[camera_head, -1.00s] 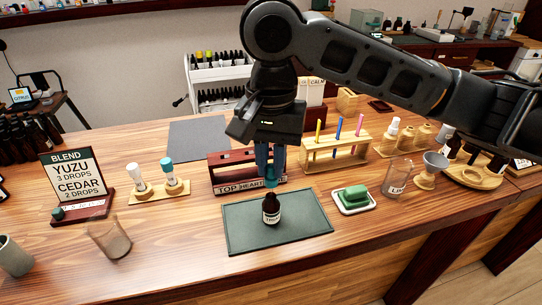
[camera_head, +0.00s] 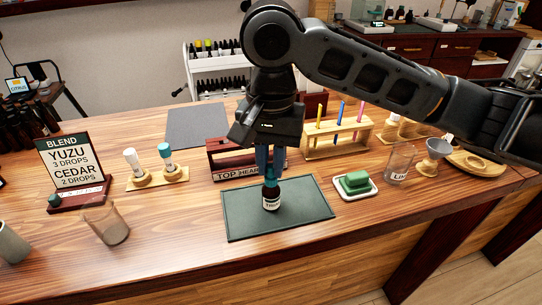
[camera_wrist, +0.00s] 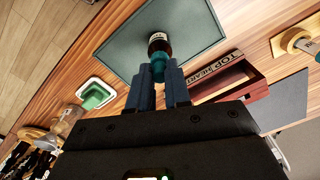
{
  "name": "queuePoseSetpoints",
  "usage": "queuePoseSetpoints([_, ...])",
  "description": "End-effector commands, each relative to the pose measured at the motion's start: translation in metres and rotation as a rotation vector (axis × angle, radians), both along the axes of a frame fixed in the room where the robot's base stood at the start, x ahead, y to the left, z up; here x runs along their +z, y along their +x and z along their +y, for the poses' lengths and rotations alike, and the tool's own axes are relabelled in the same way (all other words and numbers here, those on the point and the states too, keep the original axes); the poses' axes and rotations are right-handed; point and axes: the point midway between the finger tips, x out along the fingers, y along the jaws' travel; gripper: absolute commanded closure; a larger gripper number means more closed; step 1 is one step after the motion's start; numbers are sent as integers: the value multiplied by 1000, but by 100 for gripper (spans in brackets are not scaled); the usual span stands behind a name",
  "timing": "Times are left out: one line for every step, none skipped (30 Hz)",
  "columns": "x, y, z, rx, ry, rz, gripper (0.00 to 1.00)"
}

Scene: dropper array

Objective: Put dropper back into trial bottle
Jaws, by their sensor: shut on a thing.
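The brown trial bottle (camera_head: 271,201), with a white label, stands upright on the dark green mat (camera_head: 310,207). It also shows in the wrist view (camera_wrist: 160,42). My gripper (camera_head: 270,170) is directly above the bottle, pointing down. Its blue fingers are shut on the teal bulb of the dropper (camera_wrist: 158,68). The dropper's teal lower part is at the bottle's mouth in both views. No gap between dropper and bottle shows, but I cannot tell whether it is fully seated. The glass tube is hidden.
A dark red "TOP HEART" rack (camera_head: 217,165) stands close behind the mat. A green block on a white dish (camera_head: 371,193) is right of it. Two droppers on a wooden stand (camera_head: 174,178) and a glass beaker (camera_head: 108,226) are left. The mat around the bottle is clear.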

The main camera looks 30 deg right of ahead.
Motion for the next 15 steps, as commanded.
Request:
queuePoseSetpoints([1, 0, 0, 0, -1, -1, 91])
queuePoseSetpoints([1, 0, 0, 0, -1, -1, 91])
queuePoseSetpoints([1, 0, 0, 0, -1, -1, 81])
queuePoseSetpoints([1, 0, 0, 0, -1, -1, 79])
queuePoseSetpoints([1, 0, 0, 0, -1, -1, 76])
queuePoseSetpoints([1, 0, 0, 0, -1, -1, 72])
queuePoseSetpoints([1, 0, 0, 0, -1, -1, 69])
queuePoseSetpoints([1, 0, 0, 0, -1, -1, 66])
queuePoseSetpoints([1, 0, 0, 0, -1, -1, 62])
queuePoseSetpoints([1, 0, 0, 0, -1, -1, 59])
queuePoseSetpoints([1, 0, 0, 0, -1, -1, 56])
queuePoseSetpoints([1, 0, 0, -1, -1, -1, 53])
queuePoseSetpoints([1, 0, 0, -1, -1, -1, 53])
queuePoseSetpoints([1, 0, 0, -1, -1, -1, 53])
queuePoseSetpoints([1, 0, 0, -1, -1, -1, 53])
